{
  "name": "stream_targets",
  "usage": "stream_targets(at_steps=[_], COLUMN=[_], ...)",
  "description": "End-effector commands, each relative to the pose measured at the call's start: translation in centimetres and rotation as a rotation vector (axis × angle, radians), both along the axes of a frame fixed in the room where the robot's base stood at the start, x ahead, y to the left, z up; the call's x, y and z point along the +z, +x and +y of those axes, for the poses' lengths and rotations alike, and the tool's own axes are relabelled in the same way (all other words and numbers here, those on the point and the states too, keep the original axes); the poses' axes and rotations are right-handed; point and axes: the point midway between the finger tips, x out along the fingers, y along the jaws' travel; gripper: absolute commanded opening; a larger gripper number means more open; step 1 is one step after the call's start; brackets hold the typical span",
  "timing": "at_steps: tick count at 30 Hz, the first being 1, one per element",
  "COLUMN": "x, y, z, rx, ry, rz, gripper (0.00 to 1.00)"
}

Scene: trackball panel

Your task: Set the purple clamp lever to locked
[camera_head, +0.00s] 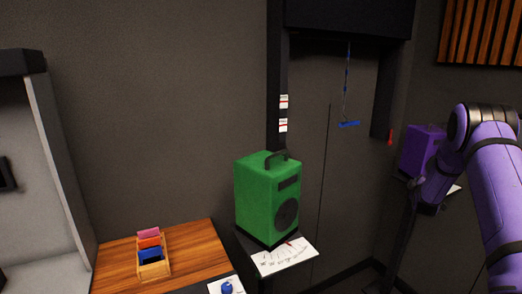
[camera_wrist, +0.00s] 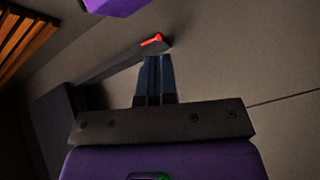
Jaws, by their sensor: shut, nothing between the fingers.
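A purple box (camera_head: 420,147) stands at the right in the head view, partly hidden by my arm. A purple shape (camera_wrist: 118,4) is cut off at the top edge of the wrist view. I cannot make out a purple clamp lever for certain in either view, nor read its setting. My gripper (camera_wrist: 157,58) is shut and empty in the wrist view. Its fingertips appear just below a red tip (camera_wrist: 151,40) at the end of a dark bar. I cannot tell whether they touch. A red piece (camera_head: 390,136) also shows left of the purple box.
A green speaker-like box (camera_head: 254,197) stands on a shelf with a white marked card (camera_head: 284,258). A blue bar (camera_head: 349,124) hangs from a cord. A wooden table (camera_head: 192,245) holds a small box of coloured cards.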

Motion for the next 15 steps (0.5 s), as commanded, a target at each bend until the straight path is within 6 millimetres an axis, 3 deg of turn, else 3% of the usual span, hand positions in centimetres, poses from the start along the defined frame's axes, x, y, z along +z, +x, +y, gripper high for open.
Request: stream_targets(at_steps=[1,3,8,15], x=[2.4,4.9,10.2,17.3], y=[0.2,0.1,-0.7,-3.8], z=[1.2,2.7,6.3,12.3], rx=[0.012,0.024,0.049,0.072], ry=[0.038,0.095,0.229,0.422], rz=[0.002,0.015,0.046,0.101], gripper=[0.0,0.0,0.0,0.0])
